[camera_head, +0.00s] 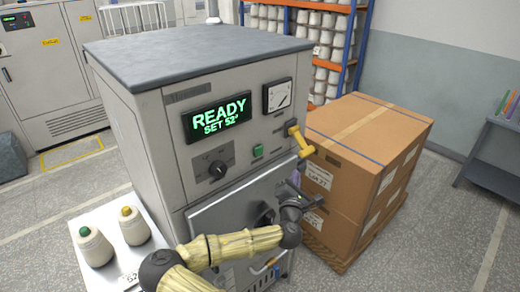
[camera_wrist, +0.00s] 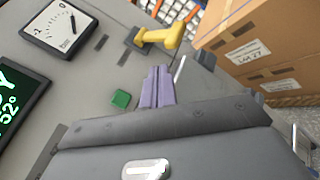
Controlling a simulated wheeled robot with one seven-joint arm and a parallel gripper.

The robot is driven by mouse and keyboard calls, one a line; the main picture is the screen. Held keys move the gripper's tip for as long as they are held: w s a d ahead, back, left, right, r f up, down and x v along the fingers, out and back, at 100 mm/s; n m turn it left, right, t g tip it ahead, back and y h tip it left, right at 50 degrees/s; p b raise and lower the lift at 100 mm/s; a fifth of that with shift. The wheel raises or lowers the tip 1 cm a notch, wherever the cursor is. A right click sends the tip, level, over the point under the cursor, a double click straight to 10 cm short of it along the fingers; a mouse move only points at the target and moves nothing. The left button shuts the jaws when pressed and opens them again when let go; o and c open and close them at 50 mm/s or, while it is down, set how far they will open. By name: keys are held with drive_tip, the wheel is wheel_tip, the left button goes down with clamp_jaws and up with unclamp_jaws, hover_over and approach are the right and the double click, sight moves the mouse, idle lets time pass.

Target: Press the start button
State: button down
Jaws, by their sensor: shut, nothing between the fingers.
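The green start button (camera_head: 257,151) sits on the grey machine's front panel, below and right of the lit display (camera_head: 217,117), which reads "READY SET 52°". My gripper (camera_head: 296,178) is in front of the machine's right part, lower and to the right of the button. In the wrist view its fingers (camera_wrist: 157,88) are together and empty. They appear apart from the button.
A yellow lever (camera_head: 300,139) juts from the panel's right edge, close above my gripper. Stacked cartons (camera_head: 345,190) stand right of the machine. A dial knob (camera_head: 217,169) is left of the button.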

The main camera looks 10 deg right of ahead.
sight(259, 151)
drive_tip(key=a+n, duration=0.1)
drive_tip(key=a+r+n+t+y, duration=0.1)
drive_tip(key=w+a+r+n+y, duration=0.1)
drive_tip(key=shift+w+a, duration=0.1)
drive_tip(key=shift+a, duration=0.2)
drive_tip(key=shift+w, duration=0.15)
drive_tip(key=w+a+b, duration=0.1)
drive_tip(key=w+a, duration=0.3)
drive_tip(key=w, duration=0.3)
drive_tip(key=shift+w+a, duration=0.15)
drive_tip(key=shift+w+f, duration=0.1)
idle(1.9)
drive_tip(key=shift+w+a+b, duration=0.2)
drive_tip(key=shift+w+b, duration=0.05)
drive_tip(key=shift+b, duration=0.1)
